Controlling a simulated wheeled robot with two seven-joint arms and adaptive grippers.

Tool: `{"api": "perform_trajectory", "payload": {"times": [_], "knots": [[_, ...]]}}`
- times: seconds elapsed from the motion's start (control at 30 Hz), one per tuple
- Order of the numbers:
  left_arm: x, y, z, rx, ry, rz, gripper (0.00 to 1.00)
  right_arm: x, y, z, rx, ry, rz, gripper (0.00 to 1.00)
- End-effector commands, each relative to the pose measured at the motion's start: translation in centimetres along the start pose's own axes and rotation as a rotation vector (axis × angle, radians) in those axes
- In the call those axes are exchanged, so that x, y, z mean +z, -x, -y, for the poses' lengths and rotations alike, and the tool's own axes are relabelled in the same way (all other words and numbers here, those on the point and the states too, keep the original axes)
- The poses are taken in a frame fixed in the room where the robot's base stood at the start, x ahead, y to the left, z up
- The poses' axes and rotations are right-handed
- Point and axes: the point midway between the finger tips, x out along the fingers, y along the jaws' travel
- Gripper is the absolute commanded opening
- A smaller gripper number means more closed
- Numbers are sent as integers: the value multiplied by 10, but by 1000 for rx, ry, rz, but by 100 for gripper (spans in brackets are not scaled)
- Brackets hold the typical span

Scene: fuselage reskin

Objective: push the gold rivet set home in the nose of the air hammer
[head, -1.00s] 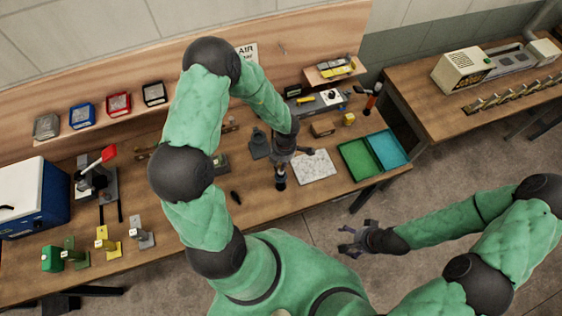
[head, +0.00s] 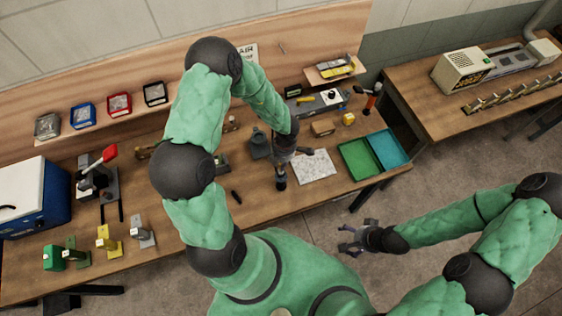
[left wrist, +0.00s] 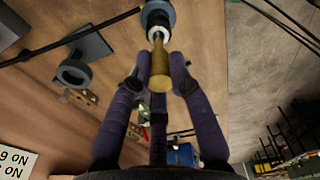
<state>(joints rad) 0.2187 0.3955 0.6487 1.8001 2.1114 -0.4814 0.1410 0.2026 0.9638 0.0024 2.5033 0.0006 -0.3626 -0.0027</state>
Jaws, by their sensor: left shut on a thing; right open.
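The gold rivet set (left wrist: 158,66) is between the purple fingers of my left gripper (left wrist: 159,80), which is shut on it. Its narrow end points at the nose of the air hammer (left wrist: 157,17), a dark cylinder with a pale ring, and meets or enters that ring. How deep it sits I cannot tell. In the head view my left gripper (head: 284,157) is over the bench, by the dark hammer (head: 281,181); the set is too small to make out there. My right gripper (head: 358,240) is open and empty over the floor, clear of the bench.
A grey holder (head: 259,144) stands left of my left gripper; a pale speckled pad (head: 314,166) lies to its right. Green (head: 360,160) and teal (head: 388,149) trays stand farther right. A small dark object (head: 236,197) lies near the bench's front edge, with bare wood around it.

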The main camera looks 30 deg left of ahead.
Motion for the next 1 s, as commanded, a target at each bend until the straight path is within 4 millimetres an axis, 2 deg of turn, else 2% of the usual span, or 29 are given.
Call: {"api": "perform_trajectory", "payload": {"times": [1.0], "knots": [[2,-22,0,0,0,0,0,0,-10,-4,0,0,0,82]]}}
